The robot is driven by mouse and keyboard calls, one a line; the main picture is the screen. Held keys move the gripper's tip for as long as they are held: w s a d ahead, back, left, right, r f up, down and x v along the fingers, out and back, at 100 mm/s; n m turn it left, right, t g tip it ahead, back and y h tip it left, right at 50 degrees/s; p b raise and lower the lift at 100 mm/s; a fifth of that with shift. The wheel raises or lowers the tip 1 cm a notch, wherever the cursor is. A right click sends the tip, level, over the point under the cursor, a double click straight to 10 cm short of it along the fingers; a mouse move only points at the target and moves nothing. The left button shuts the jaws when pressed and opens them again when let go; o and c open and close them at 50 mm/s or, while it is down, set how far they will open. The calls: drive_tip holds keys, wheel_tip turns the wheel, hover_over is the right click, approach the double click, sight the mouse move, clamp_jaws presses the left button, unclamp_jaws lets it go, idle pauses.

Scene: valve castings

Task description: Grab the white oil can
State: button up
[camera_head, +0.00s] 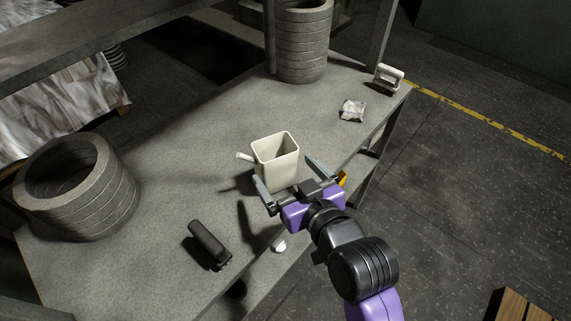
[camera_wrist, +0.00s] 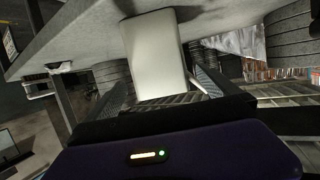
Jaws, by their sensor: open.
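The white oil can (camera_head: 276,163) is a square, open-topped white container with a short spout on its left side. It stands upright on the grey workbench (camera_head: 185,165). My gripper (camera_head: 288,178) is open at the can's near side, with one finger to the left and one to the right of it in the head view. In the wrist view the can (camera_wrist: 154,55) fills the space ahead between my fingers. Whether the fingers touch it, I cannot tell.
Stacked grey rings stand at the bench's left (camera_head: 80,190) and back (camera_head: 302,40). A black object (camera_head: 209,244) lies front left. A crumpled white piece (camera_head: 352,110) and a white-handled item (camera_head: 389,77) lie at right. An overhead shelf (camera_head: 90,35) spans the upper left.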

sight(270, 151)
drive_tip(key=p+x, duration=0.1)
drive_tip(key=x, duration=0.5)
drive_tip(key=shift+w+a+r, duration=0.1)
drive_tip(key=shift+w+a, duration=0.05)
drive_tip(key=shift+w, duration=0.1)
drive_tip(key=shift+c, duration=0.2)
drive_tip(key=c, duration=1.6)
